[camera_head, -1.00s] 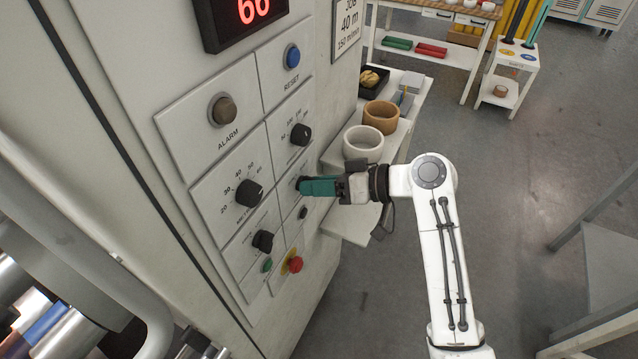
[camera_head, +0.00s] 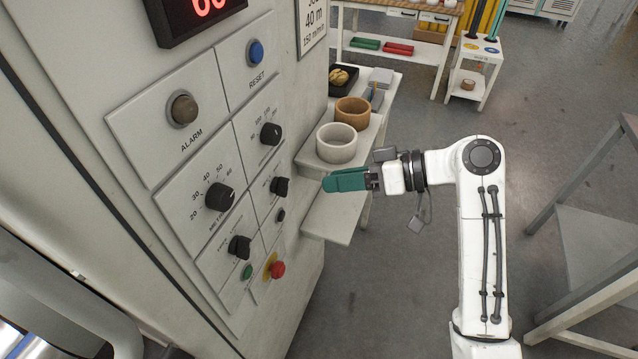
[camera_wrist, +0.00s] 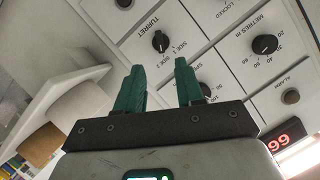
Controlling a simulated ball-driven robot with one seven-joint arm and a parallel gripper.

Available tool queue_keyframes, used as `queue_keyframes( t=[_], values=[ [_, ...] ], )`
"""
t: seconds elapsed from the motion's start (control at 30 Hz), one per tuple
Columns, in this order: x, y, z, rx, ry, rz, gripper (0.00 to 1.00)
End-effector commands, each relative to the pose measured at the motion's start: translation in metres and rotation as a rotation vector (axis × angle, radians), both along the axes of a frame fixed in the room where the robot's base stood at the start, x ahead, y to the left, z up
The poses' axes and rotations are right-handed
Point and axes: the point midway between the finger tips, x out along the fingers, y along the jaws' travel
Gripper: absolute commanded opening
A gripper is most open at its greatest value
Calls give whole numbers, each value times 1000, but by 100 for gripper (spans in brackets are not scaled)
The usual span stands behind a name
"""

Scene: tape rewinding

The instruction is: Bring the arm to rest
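My gripper (camera_head: 326,183) has teal fingers and hangs in free air to the right of the machine's control panel (camera_head: 150,110). A gap shows between its tips and the black turret knob (camera_head: 280,187). In the wrist view the two fingers (camera_wrist: 160,66) stand apart with nothing between them, so it is open and empty. The turret knob (camera_wrist: 160,41) shows beyond the fingers there. In the head view the fingers overlap. My white arm comes up from the lower right, bent at the elbow.
The panel also bears a metres knob (camera_head: 219,196), a speed knob (camera_head: 270,134), a blue reset button (camera_head: 256,52) and a red stop button (camera_head: 277,269). A shelf behind my gripper holds a white ring (camera_head: 336,143) and a brown ring (camera_head: 352,111). A grey stand (camera_head: 600,215) is at right.

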Motion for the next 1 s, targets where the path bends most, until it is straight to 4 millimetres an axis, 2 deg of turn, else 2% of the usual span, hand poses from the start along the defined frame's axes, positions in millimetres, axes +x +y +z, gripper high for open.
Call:
queue_keyframes(
  t=[0.2, 0.67, 0.77, 0.83, 0.93, 1.0],
  values=[
    [-2, -10, 4, 0, 0, 1, 37],
    [-2, -10, 4, 1, 0, 1, 37],
    [-8, -14, -15, -27, 26, -27, 37],
    [-18, -21, -40, -71, 62, -70, 37],
    [-42, -39, -88, -167, 140, -161, 37],
    [-66, -56, -124, -251, 202, -235, 37]
  ],
)
